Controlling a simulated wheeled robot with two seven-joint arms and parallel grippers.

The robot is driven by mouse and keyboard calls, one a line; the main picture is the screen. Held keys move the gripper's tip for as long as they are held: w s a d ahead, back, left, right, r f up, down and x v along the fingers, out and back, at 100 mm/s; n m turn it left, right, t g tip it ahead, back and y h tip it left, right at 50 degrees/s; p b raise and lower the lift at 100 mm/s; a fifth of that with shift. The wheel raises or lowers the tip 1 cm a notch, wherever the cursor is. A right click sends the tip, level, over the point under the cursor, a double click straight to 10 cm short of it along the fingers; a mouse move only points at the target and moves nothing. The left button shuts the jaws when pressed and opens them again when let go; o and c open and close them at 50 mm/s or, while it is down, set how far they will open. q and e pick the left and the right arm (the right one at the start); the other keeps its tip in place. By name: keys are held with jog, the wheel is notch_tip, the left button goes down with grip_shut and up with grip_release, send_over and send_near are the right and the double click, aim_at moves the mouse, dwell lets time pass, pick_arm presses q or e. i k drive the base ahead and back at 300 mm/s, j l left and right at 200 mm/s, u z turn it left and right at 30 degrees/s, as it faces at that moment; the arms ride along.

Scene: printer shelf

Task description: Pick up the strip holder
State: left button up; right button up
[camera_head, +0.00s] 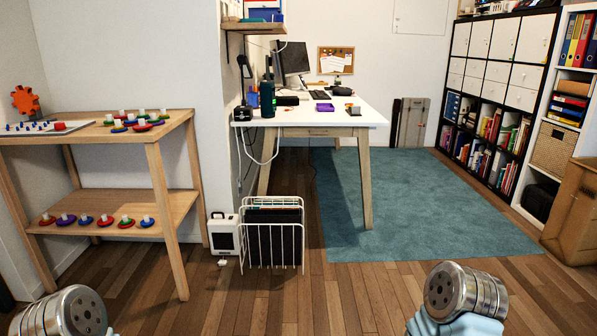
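I cannot tell for sure which thing is the strip holder. A two-level wooden shelf (100,138) stands at the left. On its top lies a flat pale board (35,128) with small blue pegs and a red knob. Beside it are several small coloured discs with white tops (133,121). More of these discs stand in a row on the lower level (96,221). Silver and light-blue parts of my two arms show at the bottom left and bottom right. The fingers of both grippers are out of view.
A white desk (318,114) with a monitor stands in the middle. A white wire rack (272,235) and a small white box (223,234) stand on the floor before it. A teal rug (400,200) lies right, near bookshelves and a cardboard box (577,210). The front wooden floor is clear.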

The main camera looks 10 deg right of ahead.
aim_at(356, 111)
jog(key=i+l+z, duration=0.4)
jog(key=i, duration=0.3)
jog(key=i+z, duration=0.4)
jog(key=i, duration=0.3)
jog(key=i+u, duration=0.1)
jog(key=i, duration=0.4)
jog(key=i+l+u, duration=0.15)
jog(key=i, duration=0.3)
jog(key=i+l+u, duration=0.1)
jog(key=i, duration=0.4)
jog(key=i+l+u, duration=0.15)
jog(key=i, duration=0.3)
jog(key=i+l+u, duration=0.1)
jog(key=i+l, duration=0.15)
jog(key=i, duration=0.2)
